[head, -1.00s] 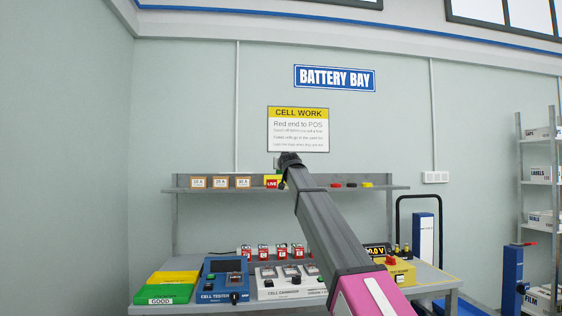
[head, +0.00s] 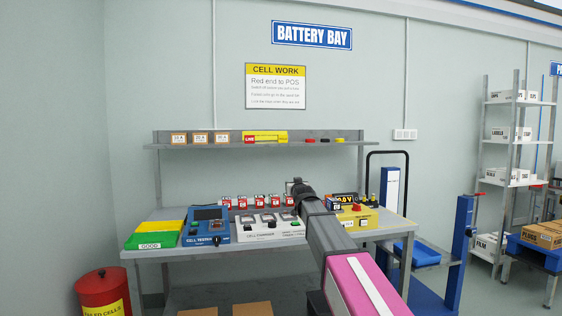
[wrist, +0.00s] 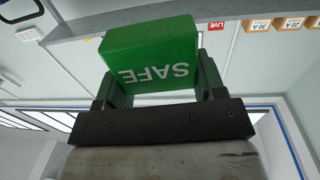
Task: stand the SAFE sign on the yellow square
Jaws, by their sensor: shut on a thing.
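The green SAFE sign (wrist: 150,55) fills the top middle of the wrist view, its white lettering upside down there. My gripper (wrist: 160,88) is shut on it, with a dark finger at each side. In the head view my gripper (head: 298,187) shows above the back of the workbench and below the shelf in the picture; the sign is hidden there. I cannot tell whether this patch is the yellow square.
A red bin (head: 103,291) stands at left.

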